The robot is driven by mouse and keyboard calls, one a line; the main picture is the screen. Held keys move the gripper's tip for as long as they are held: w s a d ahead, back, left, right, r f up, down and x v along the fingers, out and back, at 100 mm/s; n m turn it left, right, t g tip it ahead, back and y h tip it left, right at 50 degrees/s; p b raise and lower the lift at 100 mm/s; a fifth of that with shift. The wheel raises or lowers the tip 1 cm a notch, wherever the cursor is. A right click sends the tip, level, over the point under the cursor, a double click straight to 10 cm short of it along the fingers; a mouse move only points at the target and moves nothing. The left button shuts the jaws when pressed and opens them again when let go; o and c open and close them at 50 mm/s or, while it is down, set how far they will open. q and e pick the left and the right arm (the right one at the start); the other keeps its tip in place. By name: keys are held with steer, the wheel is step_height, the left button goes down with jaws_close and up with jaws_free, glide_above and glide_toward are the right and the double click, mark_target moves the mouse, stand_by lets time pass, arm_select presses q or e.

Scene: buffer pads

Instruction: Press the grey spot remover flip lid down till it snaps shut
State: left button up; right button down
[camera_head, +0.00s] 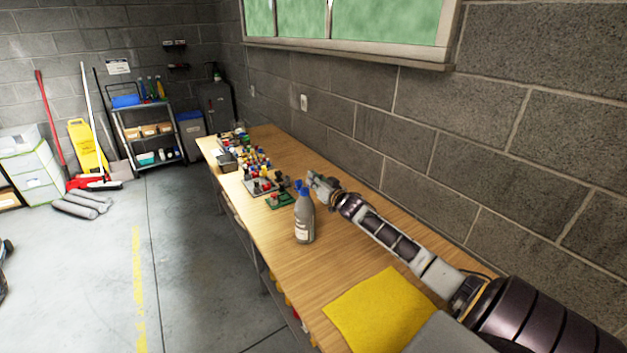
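The spot remover is a grey bottle (304,220) with a pale label and a blue top (301,188). It stands upright on the wooden bench near its front edge. The blue top shows two bumps, but it is too small to tell how far the flip lid is open. My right gripper (312,181) reaches in from the right and is just beside and behind the blue top. I cannot tell whether it touches the lid, nor whether its fingers are apart. My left gripper is not in view.
A yellow cloth or pad (378,310) lies on the near part of the bench (290,270). Boards with several small coloured parts (262,186) stand beyond the bottle. A block wall (400,150) runs along the bench's right side. Bare bench lies between bottle and yellow pad.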

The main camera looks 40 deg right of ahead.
steer(key=shift+a+n, duration=0.15)
steer(key=shift+n, duration=0.15)
steer(key=shift+a+r+n+p, duration=0.1)
steer(key=shift+a+n+p, duration=0.25)
steer(key=shift+n, duration=0.35)
steer(key=shift+a+r+n+p, duration=0.15)
steer(key=shift+n+p, duration=0.25)
steer(key=shift+n, duration=0.3)
steer(key=shift+w+a+f+n, duration=0.1)
steer(key=shift+a+n, duration=0.25)
steer(key=shift+n, duration=0.6)
steer(key=shift+w+a+f+n, duration=0.1)
steer(key=shift+a+n, duration=0.25)
steer(key=shift+n, duration=0.6)
steer(key=c, duration=1.7)
jaws_free()
steer(key=shift+s, duration=0.1)
steer(key=shift+o, duration=0.2)
steer(key=shift+s, duration=0.2)
